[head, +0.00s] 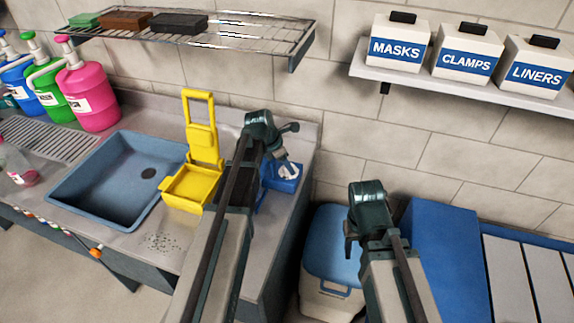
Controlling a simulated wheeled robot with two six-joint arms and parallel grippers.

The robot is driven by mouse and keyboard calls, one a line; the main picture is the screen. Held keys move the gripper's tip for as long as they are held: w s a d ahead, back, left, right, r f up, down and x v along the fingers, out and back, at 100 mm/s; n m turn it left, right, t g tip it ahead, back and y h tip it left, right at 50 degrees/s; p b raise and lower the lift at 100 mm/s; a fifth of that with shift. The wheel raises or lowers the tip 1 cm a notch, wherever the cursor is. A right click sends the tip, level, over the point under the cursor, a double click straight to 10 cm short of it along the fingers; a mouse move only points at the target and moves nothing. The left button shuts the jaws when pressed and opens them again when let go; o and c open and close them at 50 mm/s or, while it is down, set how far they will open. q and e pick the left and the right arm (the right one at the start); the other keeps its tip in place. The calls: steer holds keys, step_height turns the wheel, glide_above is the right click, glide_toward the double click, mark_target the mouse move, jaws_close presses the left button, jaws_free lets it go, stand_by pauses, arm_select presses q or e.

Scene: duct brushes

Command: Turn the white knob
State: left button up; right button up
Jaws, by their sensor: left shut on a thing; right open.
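The white knob (290,171) sits on a small blue box (284,184) at the right end of the grey counter. My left gripper (284,158) reaches over the box from behind my arm and is shut on the white knob. My own wrist hides part of the box and the exact contact of the fingers. My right gripper (350,228) is open and empty, off the counter's right side in front of a blue-lidded cooler.
A yellow open-lidded box (193,188) stands left of my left arm, beside a blue sink (115,180). Pink, green and blue jugs (90,98) stand at the back left. A wire shelf (240,32) hangs above. The cooler (329,290) and a blue block (440,255) stand at right.

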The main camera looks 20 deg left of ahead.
arm_select(q)
jaws_close()
steer(key=m, duration=0.2)
steer(key=m+g+h, duration=0.1)
steer(key=m, duration=0.1)
steer(key=shift+w+a+m, duration=0.1)
steer(key=shift+w+m, duration=0.1)
steer(key=shift+m, duration=0.1)
steer(key=shift+m+g, duration=1.1)
steer(key=shift+m, duration=1.1)
steer(key=o, duration=0.9)
jaws_free()
steer(key=shift+o, duration=0.2)
